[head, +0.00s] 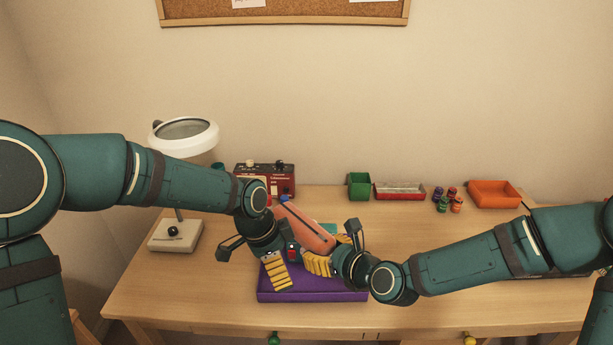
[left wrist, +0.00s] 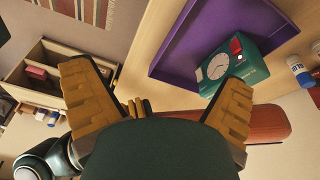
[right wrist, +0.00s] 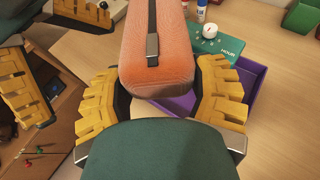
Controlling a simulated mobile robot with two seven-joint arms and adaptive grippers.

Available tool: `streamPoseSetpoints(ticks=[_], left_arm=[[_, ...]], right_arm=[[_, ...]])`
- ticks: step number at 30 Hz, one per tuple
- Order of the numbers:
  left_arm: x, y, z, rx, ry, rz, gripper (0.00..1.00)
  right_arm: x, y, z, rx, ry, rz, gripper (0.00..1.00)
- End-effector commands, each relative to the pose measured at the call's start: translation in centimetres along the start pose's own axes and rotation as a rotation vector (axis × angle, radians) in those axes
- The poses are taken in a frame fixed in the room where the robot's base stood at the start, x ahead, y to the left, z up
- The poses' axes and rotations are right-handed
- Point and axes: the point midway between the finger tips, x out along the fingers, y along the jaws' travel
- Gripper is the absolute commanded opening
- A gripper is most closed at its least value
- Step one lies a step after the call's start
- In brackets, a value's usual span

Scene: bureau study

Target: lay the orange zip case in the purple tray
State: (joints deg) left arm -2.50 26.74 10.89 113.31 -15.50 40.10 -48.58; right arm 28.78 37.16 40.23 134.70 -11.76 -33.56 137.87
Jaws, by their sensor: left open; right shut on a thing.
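The orange zip case (head: 306,231) is held tilted above the purple tray (head: 312,296). My right gripper (head: 329,252) is shut on it; in the right wrist view the case (right wrist: 152,50) sits between the yellow fingers. My left gripper (head: 256,262) is open and empty, over the tray's left part. In the left wrist view the case (left wrist: 265,123) shows beyond the right finger, outside the jaws. The tray (left wrist: 178,52) also shows there, with a green dial timer (left wrist: 228,68) in or against it; I cannot tell which.
A magnifier lamp (head: 183,132) stands at the left and a red box (head: 266,180) behind my left gripper. A green bin (head: 359,186), a red-and-white tray (head: 399,190), small bottles (head: 447,199) and an orange bin (head: 493,194) line the back right. The desk's front left is clear.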

Motion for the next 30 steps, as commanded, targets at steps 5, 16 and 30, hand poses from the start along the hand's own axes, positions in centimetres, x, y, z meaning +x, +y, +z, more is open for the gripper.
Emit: streamPoseSetpoints(ticks=[5,16,30], left_arm=[[-5.4,-2.9,-3.6,0.377,-0.087,-0.004,0.99],[-11.3,-6.5,-10.2,0.999,-0.222,0.079,0.99],[-12.4,-6.9,-12.0,1.222,-0.265,0.136,0.99]], right_arm=[[0.0,0.0,0.0,0.000,-0.001,0.000,0.22],[0.0,0.0,0.0,0.000,-0.001,0.000,0.22],[0.0,0.0,0.0,0.000,-0.001,0.000,0.22]])
